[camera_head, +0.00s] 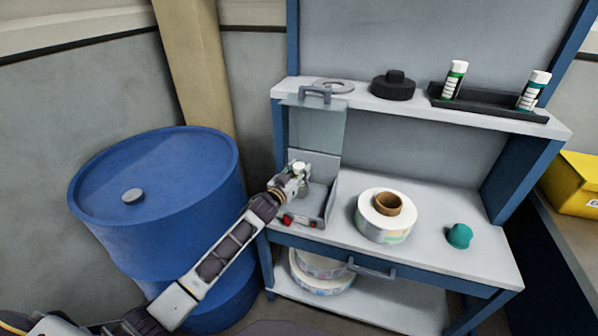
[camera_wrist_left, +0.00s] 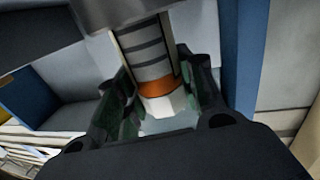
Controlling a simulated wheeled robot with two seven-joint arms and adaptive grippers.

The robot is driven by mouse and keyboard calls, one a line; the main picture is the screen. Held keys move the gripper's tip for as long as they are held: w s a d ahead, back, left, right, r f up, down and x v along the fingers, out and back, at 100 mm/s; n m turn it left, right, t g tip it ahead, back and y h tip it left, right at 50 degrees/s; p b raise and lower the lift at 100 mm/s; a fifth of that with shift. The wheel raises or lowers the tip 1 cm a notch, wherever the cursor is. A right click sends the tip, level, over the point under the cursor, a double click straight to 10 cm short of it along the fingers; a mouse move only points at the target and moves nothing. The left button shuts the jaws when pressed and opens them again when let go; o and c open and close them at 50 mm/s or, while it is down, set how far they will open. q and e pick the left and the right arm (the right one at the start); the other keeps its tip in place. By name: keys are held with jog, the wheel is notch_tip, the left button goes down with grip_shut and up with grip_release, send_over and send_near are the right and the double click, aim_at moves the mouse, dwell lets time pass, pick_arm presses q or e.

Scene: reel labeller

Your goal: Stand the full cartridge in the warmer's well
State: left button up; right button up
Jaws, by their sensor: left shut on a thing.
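My left gripper (camera_head: 292,184) is shut on a cartridge (camera_wrist_left: 150,55), a pale cylinder with dark stripes, an orange band and a white tip. The gripper's dark fingers (camera_wrist_left: 155,110) sit on both sides of it in the left wrist view. In the head view only a pale end of the cartridge (camera_head: 299,167) shows above the fingers. The gripper is at the left side of a grey open box with a raised clear lid (camera_head: 318,125), which looks like the warmer (camera_head: 318,203). The well is hidden from view. My right gripper is not in view.
A label reel (camera_head: 372,226) and a teal knob-like object (camera_head: 459,235) stand on the bench (camera_head: 430,258). On the upper shelf, a black rack (camera_head: 490,103) holds two white-green cartridges (camera_head: 455,82). A blue drum (camera_head: 165,215) stands close to the left, under my arm.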

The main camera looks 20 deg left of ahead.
pick_arm(q)
jog(key=shift+f, duration=0.4)
jog(key=o, duration=0.9)
jog(key=shift+p+v, duration=2.75)
jog(key=shift+v, duration=2.75)
